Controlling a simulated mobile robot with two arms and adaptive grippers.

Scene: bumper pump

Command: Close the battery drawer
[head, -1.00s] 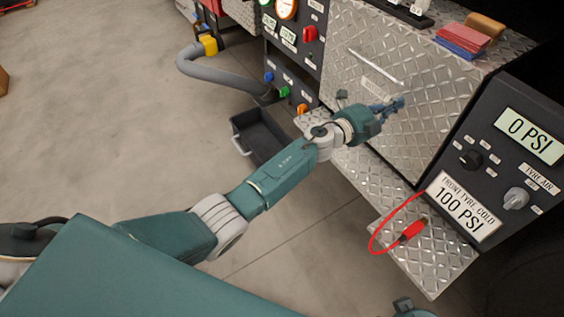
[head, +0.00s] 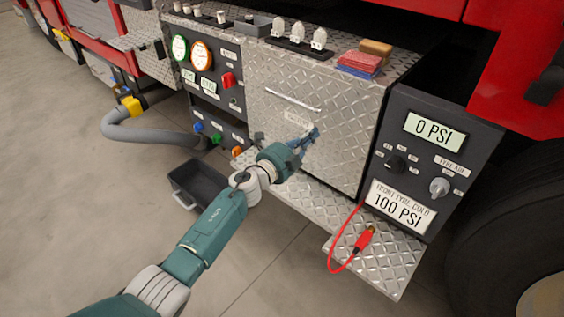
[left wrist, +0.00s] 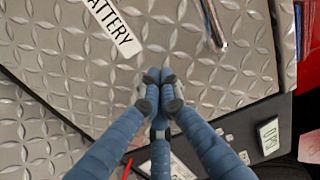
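The battery drawer (head: 350,120) has a diamond-plate front with a bar handle (head: 293,99) across its upper part and a white label below. In the left wrist view the drawer front (left wrist: 60,60) fills much of the picture, and the label (left wrist: 113,25) reads "BATTERY". No gap into the drawer shows along its top edge in the head view. My left gripper (head: 310,136) is at the front, just below and right of the label. Its blue fingers are together at the tips (left wrist: 160,88), with nothing between them. They look against or very near the plate; contact cannot be told. My right gripper is out of view.
A tyre-pressure panel (head: 425,160) stands right of the drawer, and a gauge panel (head: 212,85) stands left. A diamond-plate step (head: 390,262) with a red cable (head: 333,258) juts out below. A dark bin (head: 198,183) and grey hose (head: 150,135) are at left.

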